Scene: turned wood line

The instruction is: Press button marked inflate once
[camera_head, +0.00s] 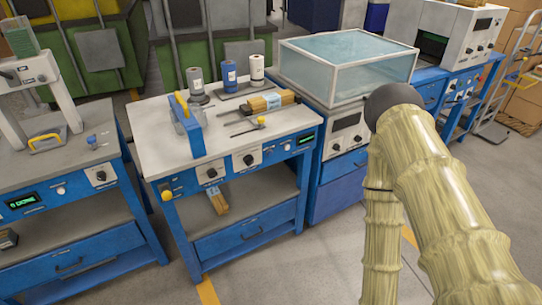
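No button marked inflate can be read in the head view; the labels are too small. Candidate controls show on the middle blue bench (225,241): a left black knob (211,173), a right black knob (249,160), a small round control (288,147) and a dark display with green characters (306,138). A yellow round button (167,195) sits at its front left corner. My arm comes down the right side of the view, and my gripper is not in view.
A left bench (95,258) has a green-lit display (22,201) and a knob panel (101,175). A clear-topped box (347,67) sits on a cabinet with a control panel (346,135). Another machine (462,32) stands back right. Grey floor lies open in front.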

